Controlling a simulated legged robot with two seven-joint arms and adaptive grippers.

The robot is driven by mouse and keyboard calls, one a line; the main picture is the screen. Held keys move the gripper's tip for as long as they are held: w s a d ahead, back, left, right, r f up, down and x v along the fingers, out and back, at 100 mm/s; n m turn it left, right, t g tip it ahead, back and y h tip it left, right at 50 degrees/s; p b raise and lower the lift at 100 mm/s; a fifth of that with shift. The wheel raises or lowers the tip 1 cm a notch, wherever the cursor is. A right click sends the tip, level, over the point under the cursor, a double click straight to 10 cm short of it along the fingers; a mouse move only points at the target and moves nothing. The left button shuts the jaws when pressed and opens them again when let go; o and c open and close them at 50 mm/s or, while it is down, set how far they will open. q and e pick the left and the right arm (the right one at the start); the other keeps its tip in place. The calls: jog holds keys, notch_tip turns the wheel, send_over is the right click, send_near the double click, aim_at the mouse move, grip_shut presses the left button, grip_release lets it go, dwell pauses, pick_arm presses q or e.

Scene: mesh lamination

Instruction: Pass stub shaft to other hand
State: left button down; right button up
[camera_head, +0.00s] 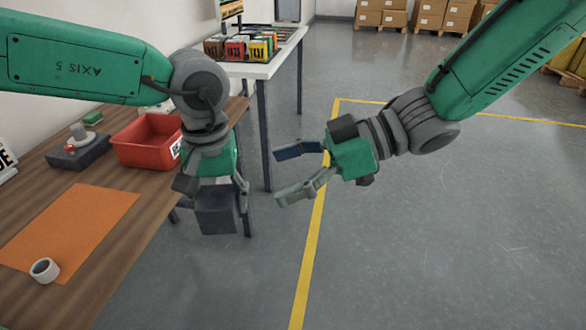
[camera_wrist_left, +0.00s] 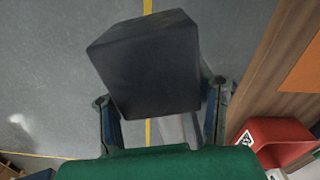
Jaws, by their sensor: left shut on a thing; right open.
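My left gripper (camera_head: 212,193) points down beyond the table's right edge, shut on a dark grey block (camera_head: 217,214). The block hangs over the floor. In the left wrist view the block (camera_wrist_left: 150,68) sits between the two fingers and looks box-shaped and slightly tilted. No round shaft shape shows on it, so I cannot tell whether it is the stub shaft. My right gripper (camera_head: 278,177) is open and empty, to the right of the block. Its fingers point left towards the block, with a gap between them.
The wooden table (camera_head: 120,262) on the left holds a red bin (camera_head: 146,148), an orange sheet (camera_head: 72,228), a white roll (camera_head: 44,270) and a dark base with a light round part (camera_head: 80,136). A white table (camera_head: 262,68) stands behind.

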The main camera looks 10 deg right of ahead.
aim_at(221, 197)
pick_arm(q)
jog(key=shift+a, duration=0.3)
pick_arm(e)
jog(key=x, duration=0.9)
jog(key=shift+a+f, duration=0.1)
jog(key=shift+a, duration=0.25)
pick_arm(q)
jog(key=shift+d, duration=0.1)
pick_arm(e)
jog(key=shift+a+f, duration=0.3)
jog(key=shift+a, duration=0.35)
pick_arm(q)
jog(key=shift+r, duration=0.1)
pick_arm(e)
jog(key=shift+w, duration=0.1)
pick_arm(q)
jog(key=shift+d, duration=0.1)
pick_arm(e)
jog(key=shift+d, duration=0.1)
pick_arm(q)
jog(key=shift+w, duration=0.1)
pick_arm(e)
jog(key=shift+f, duration=0.1)
grip_shut()
pick_arm(q)
jog(key=c, duration=0.6)
grip_release()
jog(key=shift+r, duration=0.1)
